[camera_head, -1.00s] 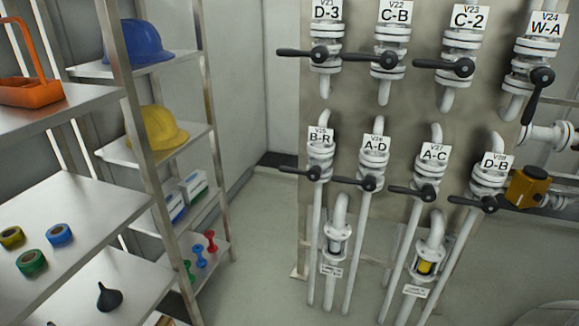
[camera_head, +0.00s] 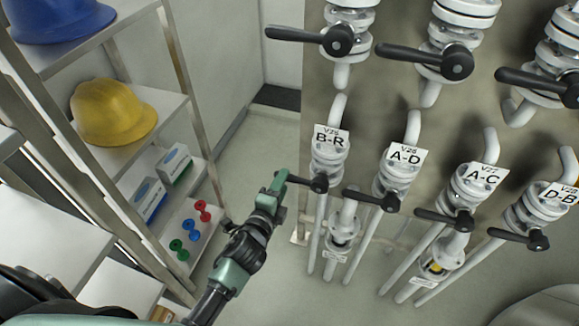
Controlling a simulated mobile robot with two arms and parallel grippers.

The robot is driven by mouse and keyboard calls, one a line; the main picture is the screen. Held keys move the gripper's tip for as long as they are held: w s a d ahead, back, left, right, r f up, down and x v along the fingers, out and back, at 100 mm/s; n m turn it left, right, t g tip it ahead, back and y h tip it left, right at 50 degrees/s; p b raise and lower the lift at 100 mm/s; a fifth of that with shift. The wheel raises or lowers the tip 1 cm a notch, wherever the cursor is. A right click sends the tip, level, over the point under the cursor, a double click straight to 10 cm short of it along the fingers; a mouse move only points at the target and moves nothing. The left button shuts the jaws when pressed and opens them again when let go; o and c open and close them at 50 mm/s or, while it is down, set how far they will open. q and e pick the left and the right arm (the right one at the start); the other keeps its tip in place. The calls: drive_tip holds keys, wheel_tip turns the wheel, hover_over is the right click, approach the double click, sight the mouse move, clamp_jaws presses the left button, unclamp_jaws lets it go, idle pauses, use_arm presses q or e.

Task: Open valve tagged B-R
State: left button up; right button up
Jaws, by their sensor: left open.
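The valve tagged B-R (camera_head: 327,160) is a white flanged valve on a vertical white pipe in the lower row, with its tag (camera_head: 330,138) above it. Its black lever handle (camera_head: 304,181) points left, across the pipe. My left gripper (camera_head: 279,181) is green and dark grey and reaches up from the bottom of the view. It is open at the free left end of the B-R handle. I cannot tell whether the fingers lie around the handle tip or just beside it. My right gripper is not in view.
Valve A-D (camera_head: 393,180), with its lever (camera_head: 370,199), is close on the right, then A-C (camera_head: 467,190) and D-B (camera_head: 535,210). Upper-row levers (camera_head: 295,34) hang above. A shelf rack with a yellow helmet (camera_head: 112,112) stands left. Floor between is free.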

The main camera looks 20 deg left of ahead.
use_arm(q)
drive_tip(key=w+f, duration=0.1)
drive_tip(key=w, duration=0.5)
drive_tip(key=shift+w+d+f, duration=0.15)
drive_tip(key=shift+w, duration=0.1)
clamp_jaws()
idle(1.2)
